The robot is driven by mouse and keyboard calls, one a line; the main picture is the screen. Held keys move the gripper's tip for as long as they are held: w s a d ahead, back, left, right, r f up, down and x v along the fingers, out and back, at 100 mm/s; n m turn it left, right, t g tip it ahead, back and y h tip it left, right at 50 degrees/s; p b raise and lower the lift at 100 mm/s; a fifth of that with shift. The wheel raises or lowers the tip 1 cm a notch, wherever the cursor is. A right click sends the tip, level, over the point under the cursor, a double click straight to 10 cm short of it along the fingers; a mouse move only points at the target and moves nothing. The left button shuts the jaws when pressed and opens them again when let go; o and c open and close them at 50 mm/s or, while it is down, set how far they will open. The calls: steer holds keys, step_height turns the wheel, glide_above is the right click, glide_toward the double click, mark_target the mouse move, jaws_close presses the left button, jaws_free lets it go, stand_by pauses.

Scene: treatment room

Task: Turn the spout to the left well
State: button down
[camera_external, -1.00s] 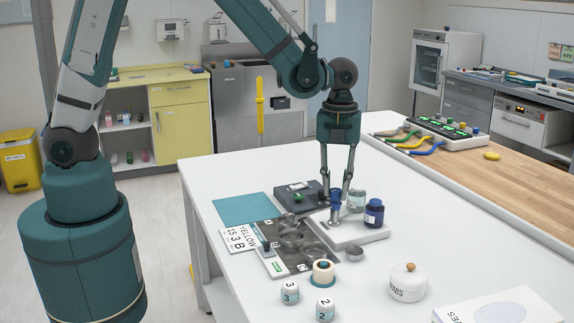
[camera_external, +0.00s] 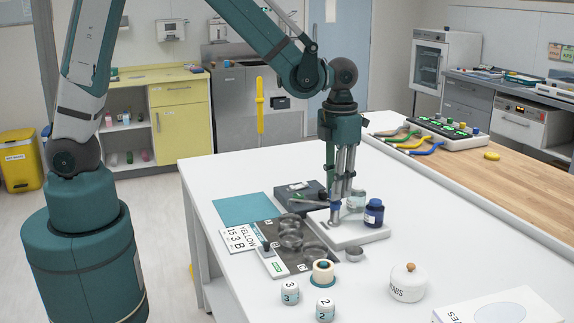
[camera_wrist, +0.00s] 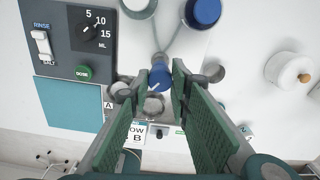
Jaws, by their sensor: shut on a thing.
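In the wrist view, a round blue knob (camera_wrist: 160,77) with a pale line on its top, seemingly part of the spout, sits between the fingers of my gripper (camera_wrist: 161,78). The fingers stand close on both sides of it, and my gripper is shut on it. In the external view my gripper (camera_external: 335,217) points straight down over the white base plate (camera_external: 349,238), and its fingers hide most of the knob. Several round metal wells (camera_external: 291,241) lie on the dark plate to its left; one well (camera_wrist: 153,105) shows just below the knob in the wrist view.
A dark dosing box (camera_wrist: 84,32) with a dial, a switch and a green button stands close by. A blue bottle (camera_external: 374,213) and a clear jar (camera_external: 356,199) stand just right of my gripper.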

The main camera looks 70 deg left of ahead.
steer(key=shift+m, duration=0.3)
steer(key=c, duration=2.1)
jaws_free()
steer(key=shift+c, duration=0.2)
steer(key=shift+r, duration=0.1)
step_height(320, 180, up, 12)
